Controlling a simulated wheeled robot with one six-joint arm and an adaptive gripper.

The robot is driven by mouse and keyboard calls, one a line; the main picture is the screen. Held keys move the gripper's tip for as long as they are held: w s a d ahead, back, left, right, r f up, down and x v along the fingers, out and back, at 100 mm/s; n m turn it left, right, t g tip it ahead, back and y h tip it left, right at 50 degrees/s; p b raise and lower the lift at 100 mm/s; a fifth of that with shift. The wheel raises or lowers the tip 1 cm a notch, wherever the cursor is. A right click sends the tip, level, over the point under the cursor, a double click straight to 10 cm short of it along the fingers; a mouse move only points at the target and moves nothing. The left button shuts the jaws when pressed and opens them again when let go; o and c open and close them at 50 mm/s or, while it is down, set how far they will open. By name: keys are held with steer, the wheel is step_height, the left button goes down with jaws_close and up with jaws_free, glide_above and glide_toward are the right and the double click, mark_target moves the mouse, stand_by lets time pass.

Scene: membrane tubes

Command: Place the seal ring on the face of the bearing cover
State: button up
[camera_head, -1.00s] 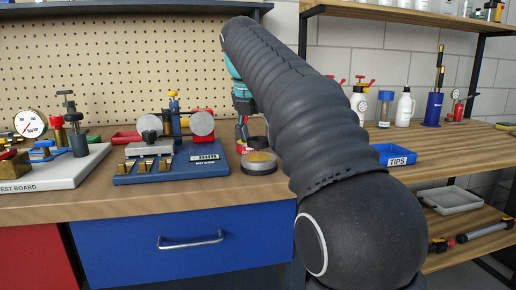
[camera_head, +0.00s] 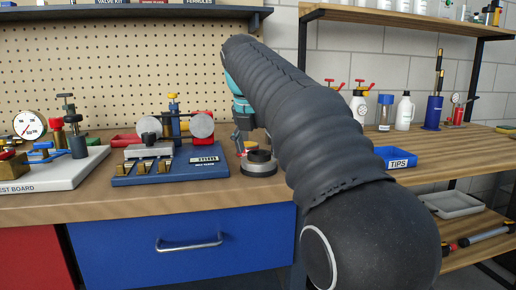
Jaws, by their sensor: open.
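The bearing cover (camera_head: 259,170) is a round grey metal piece on the bench, just right of the blue fixture. A dark ring, apparently the seal ring (camera_head: 258,156), shows at the top of the cover. It looks to be on the cover's face, but it is too small to tell whether it lies fully flat or centred. My gripper (camera_head: 241,140) is open, pointing down, above and slightly left of the cover. It appears apart from the ring. My arm hides part of the gripper and the area right of the cover.
The blue fixture (camera_head: 170,174) with clamps and round grey ends stands close left of the cover. A white test board (camera_head: 70,172) with a gauge is further left. A blue TIPS bin (camera_head: 395,158) sits right of my arm. Bare wood lies in front of the cover.

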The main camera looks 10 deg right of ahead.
steer(key=shift+r, duration=0.1)
steer(key=p+v, duration=0.4)
steer(key=v, duration=0.8)
steer(key=shift+p, duration=0.3)
steer(key=s+d+f+m+t+y, duration=0.1)
steer(key=s+f+m, duration=1.2)
steer(key=f+m, duration=0.1)
steer(key=s+d+f+m+y, duration=0.1)
steer(key=s+d+f+m, duration=0.1)
steer(key=s+f+m, duration=1.1)
step_height(320, 180, down, 5)
steer(key=shift+r+m+t+y, duration=0.3)
steer(key=shift+m+t, duration=0.1)
steer(key=shift+m, duration=0.7)
